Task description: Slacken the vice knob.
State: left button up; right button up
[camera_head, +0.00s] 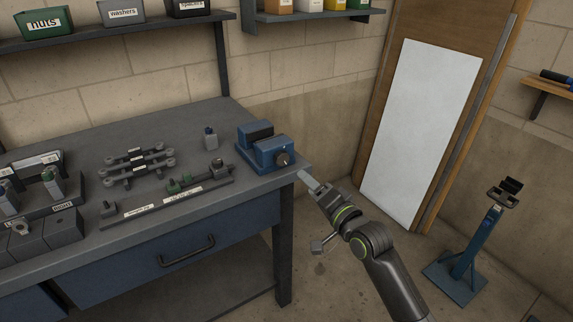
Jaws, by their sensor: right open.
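A blue vice (263,152) with dark jaws sits at the right end of the grey workbench. Its dark round knob (283,159) faces the front right. My right gripper (307,210) comes in from the lower right, in front of the bench's right corner. It is open, its two fingers wide apart. One finger reaches up near the bench corner, and the other hangs lower down. It is apart from the knob, with nothing seen between the fingers. My left gripper is not in view.
Shelves with bins hang above. A blue stand (467,245) is on the floor at right. Free floor lies right of the bench.

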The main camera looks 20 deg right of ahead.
aim_at(283, 161)
jog(key=x, duration=1.1)
jog(key=shift+w+b, duration=0.3)
jog(key=shift+b, duration=0.05)
jog(key=c, duration=1)
